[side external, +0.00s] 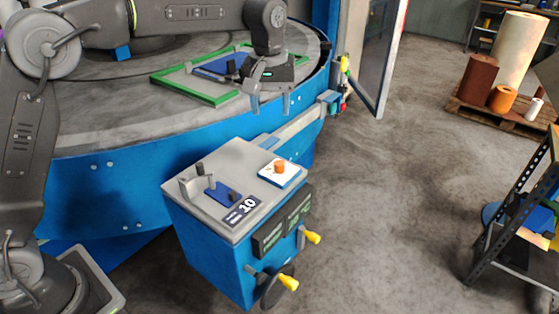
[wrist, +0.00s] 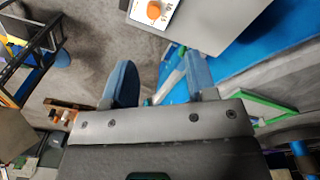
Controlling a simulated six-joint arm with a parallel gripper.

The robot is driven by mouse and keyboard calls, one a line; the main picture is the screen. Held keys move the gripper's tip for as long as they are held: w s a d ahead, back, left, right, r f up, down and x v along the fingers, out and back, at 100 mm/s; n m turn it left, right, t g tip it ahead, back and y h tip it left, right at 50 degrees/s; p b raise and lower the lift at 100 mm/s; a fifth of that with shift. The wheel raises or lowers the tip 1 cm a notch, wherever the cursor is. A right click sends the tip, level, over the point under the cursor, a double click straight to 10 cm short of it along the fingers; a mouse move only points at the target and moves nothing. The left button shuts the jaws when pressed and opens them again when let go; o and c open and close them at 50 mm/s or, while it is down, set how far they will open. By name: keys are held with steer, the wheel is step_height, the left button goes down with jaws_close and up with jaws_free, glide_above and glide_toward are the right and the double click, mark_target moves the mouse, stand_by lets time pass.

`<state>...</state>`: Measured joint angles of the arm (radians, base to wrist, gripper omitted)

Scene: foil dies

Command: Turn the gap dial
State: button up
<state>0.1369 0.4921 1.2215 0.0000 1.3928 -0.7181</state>
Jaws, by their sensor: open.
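The gap dial, an orange knob (side external: 279,167), stands on a white plate (side external: 290,178) on the right part of the blue and grey cabinet top. The knob also shows at the top of the wrist view (wrist: 154,10). My gripper (side external: 270,110) is open and empty, its fingers pointing down. In the side view it is above and behind the cabinet, apart from the knob. In the wrist view the two blue-grey fingers (wrist: 160,85) are spread, with floor and part of the blue machine seen between them.
The cabinet top (side external: 232,162) also bears a small clamp with a dark blue block (side external: 222,193) and a "10" display (side external: 243,208). Yellow-handled controls (side external: 288,283) stick out from its front. Behind is the large round blue table (side external: 110,150) with a green frame (side external: 208,98).

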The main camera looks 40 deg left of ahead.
mark_target(280, 163)
steer(key=shift+n, duration=0.3)
steer(key=f, duration=0.5)
steer(key=w+f, duration=0.1)
steer(key=f, duration=0.9)
steer(key=shift+w+d+f, duration=0.3)
steer(key=shift+w+d, duration=0.1)
steer(key=c, duration=0.9)
